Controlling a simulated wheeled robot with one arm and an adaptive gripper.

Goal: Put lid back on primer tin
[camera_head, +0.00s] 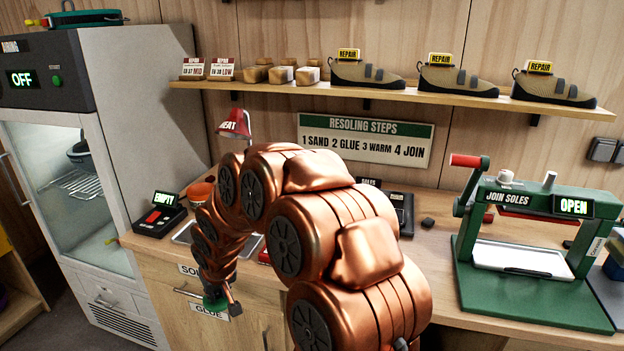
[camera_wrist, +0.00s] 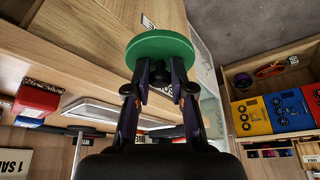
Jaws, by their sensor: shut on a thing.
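A round green lid (camera_wrist: 160,47) with a dark knob is held in front of my gripper (camera_wrist: 160,84), whose two fingers are shut on the knob. In the head view the lid (camera_head: 212,304) shows as a small green edge in front of the cabinet, below the bench top, near my gripper (camera_head: 222,293). I cannot pick out the primer tin for certain in either view; my copper arm covers the middle of the bench.
The bench holds a black device marked EMPTY (camera_head: 160,214), an orange pot (camera_head: 200,193), a red lamp (camera_head: 236,124) and a green press (camera_head: 535,300) marked OPEN. A shelf (camera_head: 420,90) with shoes runs above. A glass-door cabinet (camera_head: 165,100) stands left.

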